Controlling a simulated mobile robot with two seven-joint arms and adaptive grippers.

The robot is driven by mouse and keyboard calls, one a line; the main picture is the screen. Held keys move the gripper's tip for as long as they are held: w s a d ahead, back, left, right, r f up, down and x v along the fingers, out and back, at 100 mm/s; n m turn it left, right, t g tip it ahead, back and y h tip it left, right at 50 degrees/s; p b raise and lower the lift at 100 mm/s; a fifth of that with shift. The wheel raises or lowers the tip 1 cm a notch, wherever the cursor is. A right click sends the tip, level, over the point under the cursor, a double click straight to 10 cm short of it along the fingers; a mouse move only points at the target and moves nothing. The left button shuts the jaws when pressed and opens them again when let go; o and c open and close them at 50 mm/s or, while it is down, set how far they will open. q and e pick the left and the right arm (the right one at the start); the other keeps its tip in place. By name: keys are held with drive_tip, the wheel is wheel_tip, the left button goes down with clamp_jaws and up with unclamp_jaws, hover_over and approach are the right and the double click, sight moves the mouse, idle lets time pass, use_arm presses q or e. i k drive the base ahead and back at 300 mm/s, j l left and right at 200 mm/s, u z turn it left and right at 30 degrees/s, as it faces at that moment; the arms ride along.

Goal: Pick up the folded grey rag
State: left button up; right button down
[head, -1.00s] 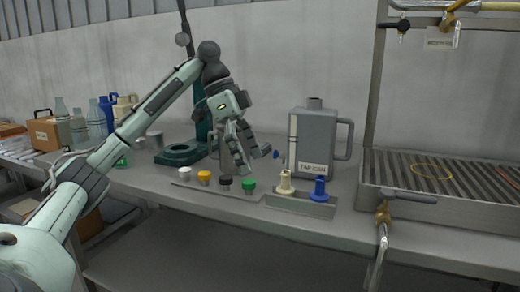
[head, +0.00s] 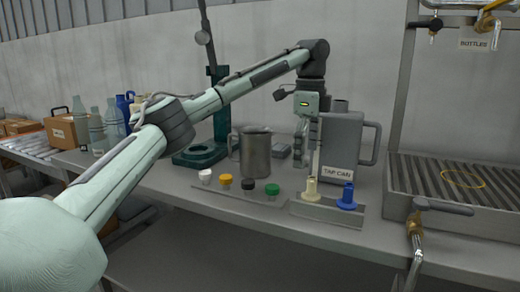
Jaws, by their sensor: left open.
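A small flat grey thing (head: 281,150), which looks like the folded grey rag, lies on the bench at the back, between the metal jug (head: 255,154) and the tap can (head: 340,146). The jug hides part of its left side. My left gripper (head: 301,150) points down just right of the rag, behind the tap can's left edge. Its fingers are open and hold nothing that I see. The can hides part of the gripper. I cannot tell whether the fingers touch the rag. My right gripper is out of view.
White, yellow, black and green caps (head: 272,190) sit on a strip at the bench front. A cream fitting (head: 311,190) and a blue fitting (head: 347,197) stand in a tray. A green stand (head: 200,154) is left of the jug. A ribbed drainer (head: 450,180) is at right.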

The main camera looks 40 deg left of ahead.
sight(278, 151)
drive_tip(key=i+j, duration=0.25)
drive_tip(key=j, duration=0.15)
drive_tip(key=i+j, duration=0.2)
drive_tip(key=j, duration=0.15)
drive_tip(key=i+j, duration=0.25)
drive_tip(key=j, duration=0.15)
drive_tip(key=z, duration=0.05)
